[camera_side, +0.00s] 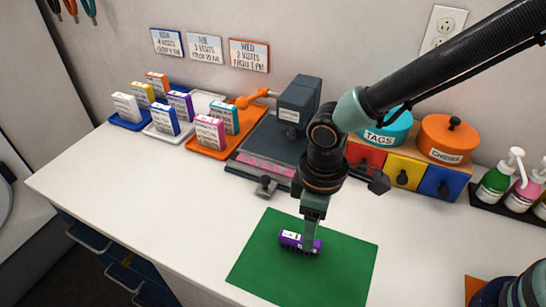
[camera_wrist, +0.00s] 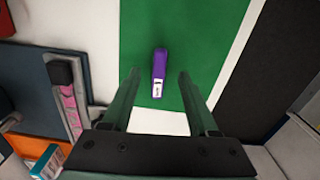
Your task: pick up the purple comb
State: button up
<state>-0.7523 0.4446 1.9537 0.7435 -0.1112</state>
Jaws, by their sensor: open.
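The purple comb (camera_side: 299,242) lies on the green mat (camera_side: 350,260), with a white label on it. In the wrist view the comb (camera_wrist: 159,66) lies lengthwise on the mat (camera_wrist: 205,40), between the lines of my two fingers. My gripper (camera_side: 311,246) is over the comb in the side view, with its fingers in front of part of the comb. In the wrist view my gripper (camera_wrist: 158,75) is open, with one finger on each side of the comb and a gap on both sides. I cannot tell how far the fingertips are above the mat.
A dark grey device (camera_side: 262,150) with a pink strip stands behind the mat. Small boxes stand in blue, white and orange trays (camera_side: 198,145) at the back left. Pump bottles (camera_side: 497,181) and coloured drawers (camera_side: 402,172) are at the right. The white table left of the mat is clear.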

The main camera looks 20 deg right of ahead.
aim_at(300, 244)
jog(key=shift+d+f, duration=0.1)
jog(key=shift+f, duration=2.75)
grip_shut()
